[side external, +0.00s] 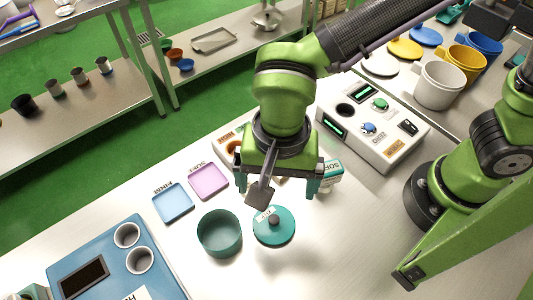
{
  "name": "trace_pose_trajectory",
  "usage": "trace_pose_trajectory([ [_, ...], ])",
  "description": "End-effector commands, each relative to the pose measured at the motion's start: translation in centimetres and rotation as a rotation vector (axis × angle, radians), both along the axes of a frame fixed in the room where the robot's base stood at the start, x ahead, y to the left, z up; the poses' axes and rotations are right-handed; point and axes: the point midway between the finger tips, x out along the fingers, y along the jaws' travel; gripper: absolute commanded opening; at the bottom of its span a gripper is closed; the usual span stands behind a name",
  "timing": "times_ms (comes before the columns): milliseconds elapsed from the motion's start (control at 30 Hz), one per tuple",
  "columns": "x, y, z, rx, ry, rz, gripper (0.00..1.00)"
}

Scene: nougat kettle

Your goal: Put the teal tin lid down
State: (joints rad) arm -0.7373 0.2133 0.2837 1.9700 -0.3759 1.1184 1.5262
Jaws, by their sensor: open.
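The teal tin lid (287,233) is round and flat with a dark knob and a small pale label. It appears to lie knob up on the pale worktop, just right of the open teal tin (220,233) and apart from it. My gripper (278,190) is above and behind the lid in the side view. Its two fingers are spread wide with nothing held between them. A dark square plate on a stem hangs in front of the gripper and covers part of the view near the lid's upper left edge. The exact height of the fingertips over the lid cannot be told.
A blue tray (172,203) and a pink tray (208,181) lie behind the tin. A blue board with two cups (75,250) is at lower left. A small labelled box (331,177) and a white control box (375,130) stand to the right. Worktop in front is clear.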

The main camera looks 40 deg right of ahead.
Motion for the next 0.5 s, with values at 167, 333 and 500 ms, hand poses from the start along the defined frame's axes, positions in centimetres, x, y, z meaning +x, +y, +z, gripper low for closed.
trace_pose_trajectory([
  [167,3.8,-6.1,4.0,0.077,-0.097,0.060,1.00],
  [333,6.0,-15.6,8.1,0.136,-0.286,0.179,1.00],
  [500,5.2,-22.9,10.4,0.111,-0.491,0.292,1.00],
])
